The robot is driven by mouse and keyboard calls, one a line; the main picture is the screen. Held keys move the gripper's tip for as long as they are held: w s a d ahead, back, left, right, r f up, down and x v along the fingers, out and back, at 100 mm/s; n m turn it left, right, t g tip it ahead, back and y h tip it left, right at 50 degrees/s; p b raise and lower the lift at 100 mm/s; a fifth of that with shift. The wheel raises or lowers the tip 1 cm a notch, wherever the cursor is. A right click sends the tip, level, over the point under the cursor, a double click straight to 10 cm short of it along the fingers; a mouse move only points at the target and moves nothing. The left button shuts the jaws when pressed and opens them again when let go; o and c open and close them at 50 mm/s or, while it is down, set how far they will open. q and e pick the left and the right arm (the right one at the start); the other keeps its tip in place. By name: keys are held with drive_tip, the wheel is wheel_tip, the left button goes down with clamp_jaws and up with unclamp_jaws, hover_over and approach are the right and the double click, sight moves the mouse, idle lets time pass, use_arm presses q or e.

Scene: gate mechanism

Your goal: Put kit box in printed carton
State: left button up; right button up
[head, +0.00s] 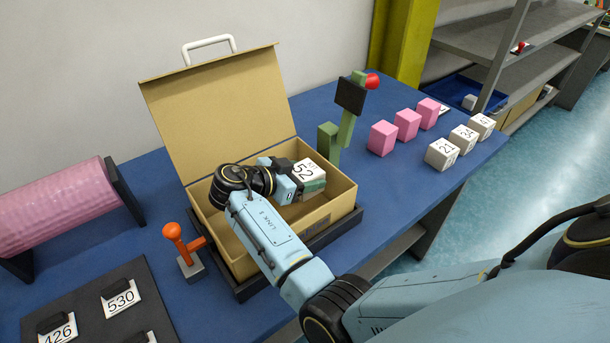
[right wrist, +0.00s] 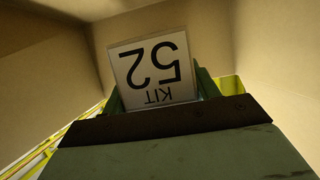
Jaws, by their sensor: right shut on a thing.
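My right gripper (head: 297,178) is shut on the kit box, inside or just over the carton's right half. In the right wrist view the label (right wrist: 152,70) reads KIT 52 upside down, with brown carton walls around it. Whether the box touches the carton floor cannot be told. My right arm hides part of the carton's inside and front. My left gripper is not in view.
The carton sits in a dark tray (head: 347,225) on a blue table. An orange lever (head: 175,236) stands close on its left. A green post with a dark panel (head: 350,95) and red ball stands behind right. Pink blocks (head: 407,124) and numbered white cubes (head: 442,154) are farther right.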

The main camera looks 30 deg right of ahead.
sight(300, 173)
drive_tip(key=o, duration=1.2)
drive_tip(key=shift+s+f, duration=0.15)
drive_tip(key=shift+f, duration=0.25)
drive_tip(key=shift+r+p, duration=0.4)
drive_tip(key=shift+p, duration=0.1)
drive_tip(key=shift+r+p, duration=0.45)
drive_tip(key=v, duration=0.7)
drive_tip(key=shift+a, duration=0.3)
drive_tip(key=shift+r, duration=0.1)
